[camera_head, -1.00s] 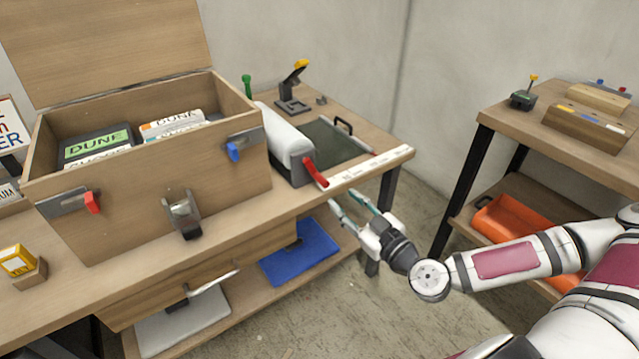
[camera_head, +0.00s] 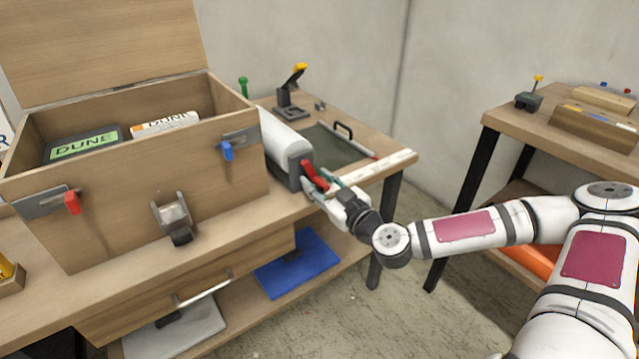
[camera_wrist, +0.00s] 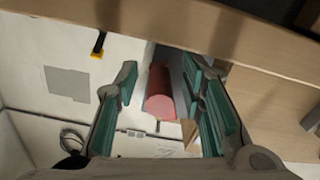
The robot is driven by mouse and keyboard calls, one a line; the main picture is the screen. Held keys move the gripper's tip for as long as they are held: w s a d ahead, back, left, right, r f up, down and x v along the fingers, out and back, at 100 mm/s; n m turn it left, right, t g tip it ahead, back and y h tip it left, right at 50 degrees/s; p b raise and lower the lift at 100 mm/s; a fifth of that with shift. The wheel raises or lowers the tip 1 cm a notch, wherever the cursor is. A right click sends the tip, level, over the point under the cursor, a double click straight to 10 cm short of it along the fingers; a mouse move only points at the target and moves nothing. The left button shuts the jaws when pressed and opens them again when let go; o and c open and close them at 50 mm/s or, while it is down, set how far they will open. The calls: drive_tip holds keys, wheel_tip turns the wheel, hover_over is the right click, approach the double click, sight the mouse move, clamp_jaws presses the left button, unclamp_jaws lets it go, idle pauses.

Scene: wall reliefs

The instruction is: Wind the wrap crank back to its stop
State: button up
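The wrap crank (camera_head: 315,177) is a red handle on the front end of a white and grey wrap roller (camera_head: 287,147), to the right of the wooden crate on the bench. My gripper (camera_head: 318,188) is at the crank, with its fingers on either side of the red handle in the head view. In the wrist view the red crank handle (camera_wrist: 160,92) shows between the teal finger pads of my open gripper (camera_wrist: 162,100). Gaps show beside the handle there, and I see no clear grip. The crank's inner end is partly hidden.
The open wooden crate (camera_head: 130,215) with its blue latch (camera_head: 226,151) and red latch (camera_head: 72,203) stands left of the roller. A dark mat (camera_head: 330,146) lies to the right. A second bench (camera_head: 500,120) stands at the right, with floor between.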

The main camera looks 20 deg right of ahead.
clamp_jaws()
drive_tip(key=shift+m, duration=0.4)
